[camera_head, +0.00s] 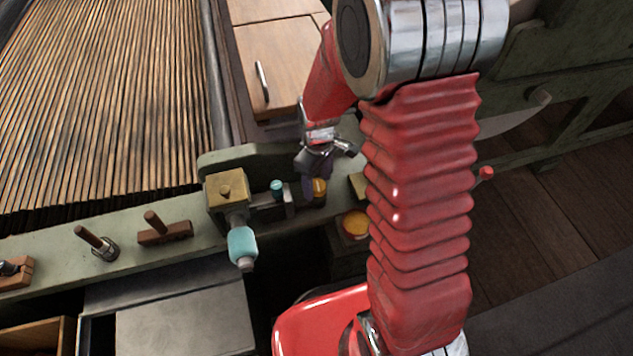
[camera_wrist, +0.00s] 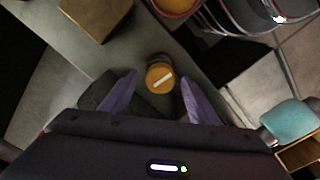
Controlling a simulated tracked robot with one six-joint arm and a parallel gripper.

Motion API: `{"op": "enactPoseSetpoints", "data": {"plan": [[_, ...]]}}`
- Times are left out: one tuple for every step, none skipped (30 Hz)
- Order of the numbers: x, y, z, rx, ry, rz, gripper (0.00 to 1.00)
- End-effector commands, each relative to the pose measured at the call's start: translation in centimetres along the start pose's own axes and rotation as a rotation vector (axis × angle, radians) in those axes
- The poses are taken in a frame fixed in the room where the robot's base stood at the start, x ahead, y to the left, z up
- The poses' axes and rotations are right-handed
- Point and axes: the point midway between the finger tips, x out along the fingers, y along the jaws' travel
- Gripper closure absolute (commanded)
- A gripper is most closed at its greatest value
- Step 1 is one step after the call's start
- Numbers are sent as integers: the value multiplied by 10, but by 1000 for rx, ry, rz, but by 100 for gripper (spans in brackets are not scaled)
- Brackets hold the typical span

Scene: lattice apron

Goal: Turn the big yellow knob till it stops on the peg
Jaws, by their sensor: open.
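A yellow knob (camera_wrist: 160,77) with a white line across its face stands on a dark base in the wrist view. In the head view this knob (camera_head: 320,187) is partly hidden by my gripper. My gripper (camera_wrist: 158,79) is open, with one purple finger on each side of the knob and a small visible gap on both sides. In the head view my gripper (camera_head: 311,180) comes down over the green rail. A wider yellow-orange disc (camera_head: 355,223) sits to the right, partly behind my arm, and is cut off in the wrist view (camera_wrist: 176,5). I cannot make out a peg by the knob.
A brass block (camera_head: 226,189) and a turquoise handle (camera_head: 242,243) stand left of my gripper on the green rail (camera_head: 120,235). A small turquoise knob (camera_head: 277,187) is close by. Wooden pegs (camera_head: 90,237) are further left. A wooden drawer front (camera_head: 285,70) rises behind.

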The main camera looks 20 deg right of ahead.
Motion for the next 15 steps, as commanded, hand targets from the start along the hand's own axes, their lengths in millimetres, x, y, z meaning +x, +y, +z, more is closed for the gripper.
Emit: {"op": "enactPoseSetpoints", "data": {"plan": [[4, 0, 0, 0, -1, -1, 45], [5, 0, 0, 0, -1, 0, 45], [6, 0, 0, 0, 0, 0, 45], [7, 0, 0, 0, 0, 0, 45], [7, 0, 0, 0, 0, 0, 45], [7, 0, 0, 1, 0, 0, 45], [7, 0, 0, 1, 0, 0, 45], [7, 0, 0, 1, 0, 0, 45], [7, 0, 0, 1, 0, 0, 45], [7, 0, 0, 1, 0, 0, 45], [7, 0, 0, 1, 0, 0, 45], [7, 0, 0, 1, 0, 0, 45], [7, 0, 0, 1, 0, 0, 47], [7, 0, 0, 1, 0, 0, 49], [7, 0, 0, 1, 0, 0, 52]]}}
